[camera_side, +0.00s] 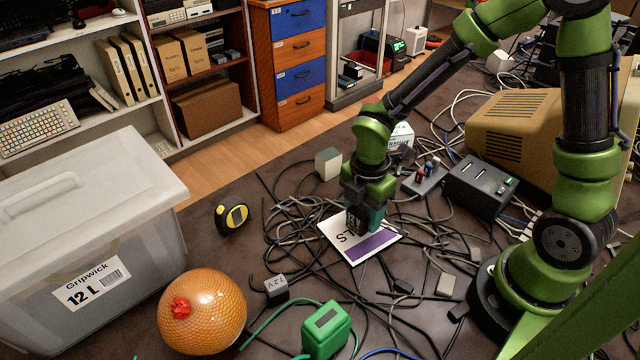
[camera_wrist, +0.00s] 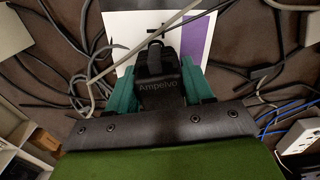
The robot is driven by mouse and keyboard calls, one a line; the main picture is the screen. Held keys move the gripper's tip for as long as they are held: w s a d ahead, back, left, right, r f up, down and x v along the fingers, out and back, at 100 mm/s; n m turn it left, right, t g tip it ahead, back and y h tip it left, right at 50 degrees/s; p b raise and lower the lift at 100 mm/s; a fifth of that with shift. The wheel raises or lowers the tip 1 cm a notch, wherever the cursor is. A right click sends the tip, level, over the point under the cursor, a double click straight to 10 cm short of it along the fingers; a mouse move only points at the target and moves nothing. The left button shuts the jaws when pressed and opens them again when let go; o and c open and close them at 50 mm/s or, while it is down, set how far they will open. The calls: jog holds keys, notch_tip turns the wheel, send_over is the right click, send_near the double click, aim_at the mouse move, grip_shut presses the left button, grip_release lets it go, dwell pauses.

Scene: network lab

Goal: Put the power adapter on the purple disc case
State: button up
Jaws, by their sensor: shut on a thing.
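The purple disc case (camera_side: 372,247) lies flat on the dark floor in the side view, a white square with a purple band and large letters. It also shows at the top of the wrist view (camera_wrist: 196,38). My gripper (camera_side: 366,222) points down over the far part of the case. It is shut on the power adapter (camera_wrist: 160,88), a black block marked "Ampelvo" between my teal fingers. In the side view the adapter is dark and partly hidden by the fingers. I cannot tell whether it touches the case.
Tangled cables surround the case. A 12V block (camera_side: 276,289), green box (camera_side: 326,330), orange ball (camera_side: 203,312), tape measure (camera_side: 232,218) and lidded crate (camera_side: 85,235) stand left and in front. A black box (camera_side: 480,187) and beige monitor (camera_side: 510,125) stand right.

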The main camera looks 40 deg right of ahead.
jog(key=shift+f, duration=0.5)
jog(key=shift+f, duration=0.1)
jog(key=o, duration=1.2)
jog(key=shift+c, duration=0.2)
